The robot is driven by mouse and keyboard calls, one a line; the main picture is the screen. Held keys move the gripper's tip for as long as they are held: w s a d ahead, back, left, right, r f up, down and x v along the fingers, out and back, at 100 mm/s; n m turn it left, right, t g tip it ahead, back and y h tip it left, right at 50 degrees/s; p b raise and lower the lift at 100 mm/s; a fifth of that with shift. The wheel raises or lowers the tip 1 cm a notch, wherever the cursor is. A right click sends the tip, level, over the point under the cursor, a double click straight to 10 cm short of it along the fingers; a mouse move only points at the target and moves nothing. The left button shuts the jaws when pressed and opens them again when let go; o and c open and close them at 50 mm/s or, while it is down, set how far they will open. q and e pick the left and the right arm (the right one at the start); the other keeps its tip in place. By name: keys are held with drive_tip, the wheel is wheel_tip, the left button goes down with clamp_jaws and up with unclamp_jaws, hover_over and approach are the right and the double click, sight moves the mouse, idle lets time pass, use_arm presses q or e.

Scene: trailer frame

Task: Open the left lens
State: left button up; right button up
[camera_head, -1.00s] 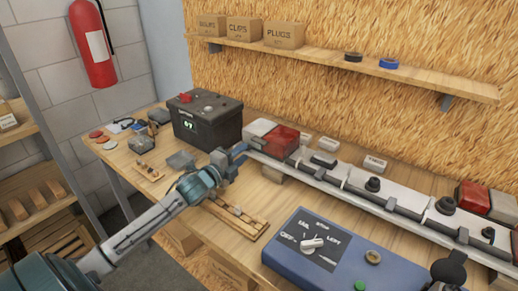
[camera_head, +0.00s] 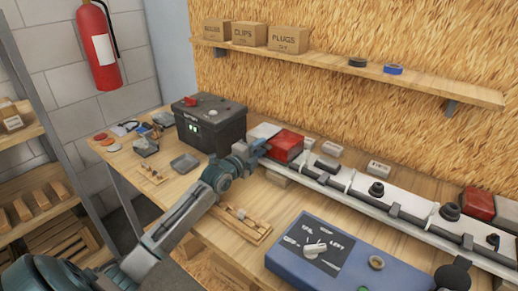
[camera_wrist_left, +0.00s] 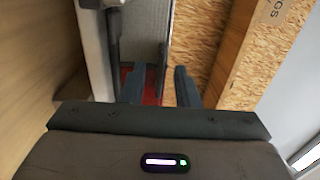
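The left lens (camera_head: 286,146) is a red block at the left end of the long white light board (camera_head: 335,193), beside a pale section (camera_head: 263,131). My left gripper (camera_head: 263,148) reaches in from the left, with its fingertips at the lens's near left side. In the left wrist view, the two dark fingers (camera_wrist_left: 160,88) stand apart. Red lens surface (camera_wrist_left: 150,84) shows between and beyond them; contact cannot be told. The lens looks seated on the board, though the gripper hides part of its near edge.
A dark battery box (camera_head: 210,124) stands just left of the board's end. A blue control box (camera_head: 343,255) with a knob lies in front. A wooden rack (camera_head: 240,224) and a small grey tray (camera_head: 184,162) lie near my arm. A shelf (camera_head: 425,84) is above.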

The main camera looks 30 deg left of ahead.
use_arm(q)
drive_tip(key=shift+c, duration=0.5)
clamp_jaws()
